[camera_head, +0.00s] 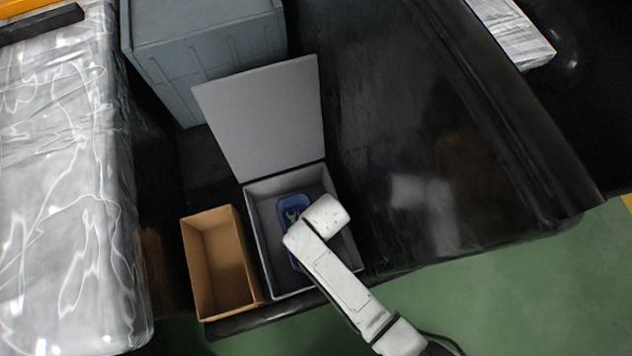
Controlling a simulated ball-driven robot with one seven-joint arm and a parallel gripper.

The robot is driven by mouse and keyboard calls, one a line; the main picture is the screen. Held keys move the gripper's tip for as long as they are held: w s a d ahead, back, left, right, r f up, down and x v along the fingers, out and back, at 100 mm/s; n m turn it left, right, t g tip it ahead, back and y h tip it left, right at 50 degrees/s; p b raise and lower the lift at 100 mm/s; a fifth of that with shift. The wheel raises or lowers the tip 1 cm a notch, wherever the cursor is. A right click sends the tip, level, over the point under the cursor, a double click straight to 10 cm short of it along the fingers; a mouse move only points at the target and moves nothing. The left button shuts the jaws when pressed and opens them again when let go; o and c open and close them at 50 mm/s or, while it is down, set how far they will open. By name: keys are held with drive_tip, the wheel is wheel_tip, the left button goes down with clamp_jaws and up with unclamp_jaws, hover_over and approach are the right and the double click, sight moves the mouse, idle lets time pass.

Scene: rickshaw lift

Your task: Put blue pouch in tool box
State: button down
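The grey tool box (256,205) stands near the front edge of the black surface, with its flat lid (265,115) raised at the back. A blue item (284,205), which looks like the blue pouch, shows inside the box, low against its floor or just above it; I cannot tell which. My white arm reaches in from the lower right over the box. Its end covers part of the blue item and the box's right side. My gripper's fingers are hidden beneath the arm, so I cannot see whether they hold the blue item.
An open, empty-looking cardboard box (221,262) stands just left of the tool box. A large grey crate (205,45) is behind the lid. A plastic-wrapped load (65,190) fills the left side. The black surface (410,130) on the right is clear.

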drive_tip(key=shift+f, duration=0.25)
drive_tip(key=c, duration=1.2)
unclamp_jaws()
drive_tip(key=shift+c, duration=0.2)
wheel_tip(320, 180, up, 12)
drive_tip(key=s+d+p, duration=0.1)
drive_tip(key=s+p, duration=0.1)
drive_tip(key=p, duration=0.2)
drive_tip(key=shift+p, duration=0.4)
drive_tip(key=shift+d, duration=0.1)
